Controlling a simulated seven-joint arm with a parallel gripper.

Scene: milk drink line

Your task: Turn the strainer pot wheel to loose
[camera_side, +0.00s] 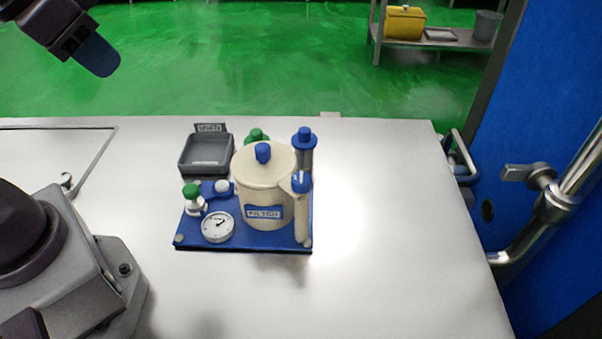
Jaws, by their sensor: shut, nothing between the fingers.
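The strainer pot (243,193) is a cream pot with a "FILTER" label on its front. It stands upright on a blue base plate (265,241) on the metal table. A blue knob (263,152) sits on top of its lid; it looks like the wheel, but its setting cannot be read from here. My gripper (103,69) is at the upper left, high above the table and well away from the pot. Its blue fingers are shut and empty.
On the plate are a round dial (218,226), a green-topped valve (192,198), and blue-capped cylinders (304,150) and (302,205) beside the pot. A grey "USED" tray (206,152) stands behind left. The table (400,230) is clear to the right, before a blue wall with pipes (550,205).

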